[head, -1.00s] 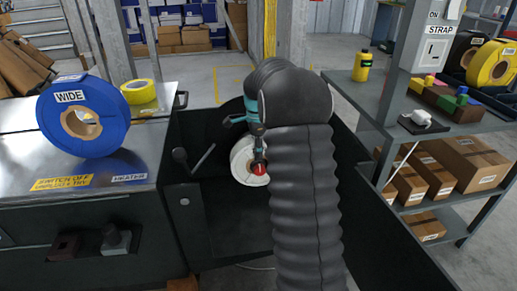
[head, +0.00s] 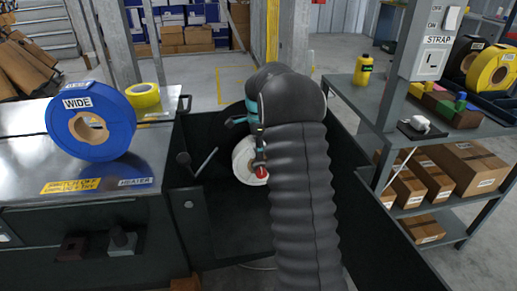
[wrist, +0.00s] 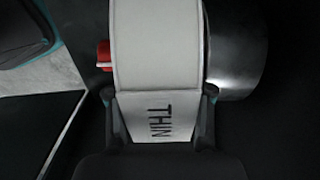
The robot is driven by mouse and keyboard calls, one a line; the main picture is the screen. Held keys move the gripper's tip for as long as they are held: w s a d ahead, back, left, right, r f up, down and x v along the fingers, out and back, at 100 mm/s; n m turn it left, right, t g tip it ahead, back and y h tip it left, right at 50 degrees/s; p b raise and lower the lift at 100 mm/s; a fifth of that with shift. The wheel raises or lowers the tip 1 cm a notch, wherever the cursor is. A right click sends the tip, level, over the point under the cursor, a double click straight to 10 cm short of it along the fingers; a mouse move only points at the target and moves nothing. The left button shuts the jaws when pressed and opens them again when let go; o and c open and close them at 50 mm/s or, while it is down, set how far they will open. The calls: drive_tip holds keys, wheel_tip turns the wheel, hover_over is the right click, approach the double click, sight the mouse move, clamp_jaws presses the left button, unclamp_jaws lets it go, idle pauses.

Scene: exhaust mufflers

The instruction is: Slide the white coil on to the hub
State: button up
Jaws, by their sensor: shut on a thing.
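The white coil (head: 243,158) hangs in the dark machine bay in the head view, partly hidden by my arm. In the wrist view the white coil (wrist: 160,45) stands edge-on, with a tab marked THIN below it. My gripper (wrist: 160,102) is shut on the coil, one finger at each side of the tab. A red-ended part (wrist: 103,54) shows left of the coil, and also in front of it in the head view (head: 262,172). A grey rounded metal surface (wrist: 238,55) is close on the coil's right. I cannot tell which is the hub, or whether the coil is around it.
A lever (head: 203,163) sticks up beside the bay. A shelf unit (head: 370,100) with cartons stands at the right.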

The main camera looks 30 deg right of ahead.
drive_tip(key=shift+w+d+r+p, duration=0.15)
drive_tip(key=shift+w+r+p, duration=0.15)
drive_tip(key=shift+w, duration=0.15)
drive_tip(key=shift+w+d+r+p, duration=0.15)
drive_tip(key=shift+w+p, duration=0.15)
drive_tip(key=shift+w, duration=0.15)
idle(0.4)
drive_tip(key=o, duration=1.3)
drive_tip(key=shift+w+r, duration=0.1)
drive_tip(key=shift+r, duration=0.25)
drive_tip(key=shift+o, duration=0.3)
drive_tip(key=r, duration=0.6)
drive_tip(key=s+r, duration=0.1)
drive_tip(key=r, duration=0.2)
drive_tip(key=shift+a+r, duration=0.15)
drive_tip(key=shift+r, duration=0.25)
drive_tip(key=shift+s+a+r, duration=0.1)
drive_tip(key=shift+s+r, duration=0.05)
drive_tip(key=shift+r, duration=0.25)
